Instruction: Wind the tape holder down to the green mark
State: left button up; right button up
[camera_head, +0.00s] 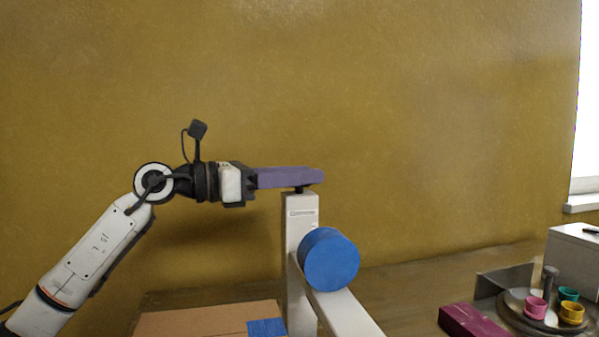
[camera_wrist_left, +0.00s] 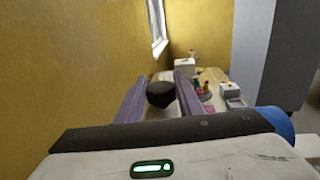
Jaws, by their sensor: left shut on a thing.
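A white upright post (camera_head: 300,255) stands on the bench, with a blue roll (camera_head: 330,260) on its front and a pale arm (camera_head: 348,312) reaching out below it. The roll's edge also shows in the left wrist view (camera_wrist_left: 278,122). My left gripper (camera_head: 316,176), with long purple fingers, lies level over the post's top. It is shut on a dark round knob (camera_wrist_left: 160,95), which sits between the fingers in the left wrist view. In the head view the fingers hide most of the knob. I cannot make out a green mark. My right gripper is out of view.
A tan board (camera_head: 195,321) with a blue patch (camera_head: 266,327) lies left of the post. To the right are a magenta block (camera_head: 470,322), a round tray with pink (camera_head: 536,307), yellow (camera_head: 572,312) and green cups (camera_head: 568,293), and a white box (camera_head: 575,250).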

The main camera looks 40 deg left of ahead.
pick_arm(q)
jog(key=shift+w+r+m+g+h+p, duration=0.1)
jog(key=shift+r+m+g+h+p, duration=0.25)
jog(key=shift+m+g+h+p, duration=0.65)
jog(key=m+g+h+p, duration=0.3)
jog(key=g+p, duration=0.1)
jog(key=shift+r+m+h+p, duration=0.15)
jog(key=shift+m+h+p, duration=0.15)
jog(key=shift+h+p, duration=0.1)
jog(key=m+g+h+p, duration=0.1)
jog(key=m+g+p, duration=0.1)
jog(key=shift+g, duration=0.4)
jog(key=shift+f+m+g+h+p, duration=0.25)
jog(key=shift+m+g+p, duration=0.2)
jog(key=shift+g+p, duration=0.2)
jog(key=shift+f+m+g+h+p, duration=0.1)
jog(key=shift+m+g+h+p, duration=0.15)
jog(key=shift+m+g+p, duration=0.4)
jog(key=shift+f, duration=0.1)
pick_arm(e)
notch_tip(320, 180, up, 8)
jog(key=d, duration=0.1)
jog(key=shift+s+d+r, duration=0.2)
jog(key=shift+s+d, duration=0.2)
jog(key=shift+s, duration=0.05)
pick_arm(q)
jog(key=shift+f+g, duration=0.15)
jog(key=shift+g, duration=0.25)
jog(key=o, duration=1.1)
jog(key=shift+c, duration=0.2)
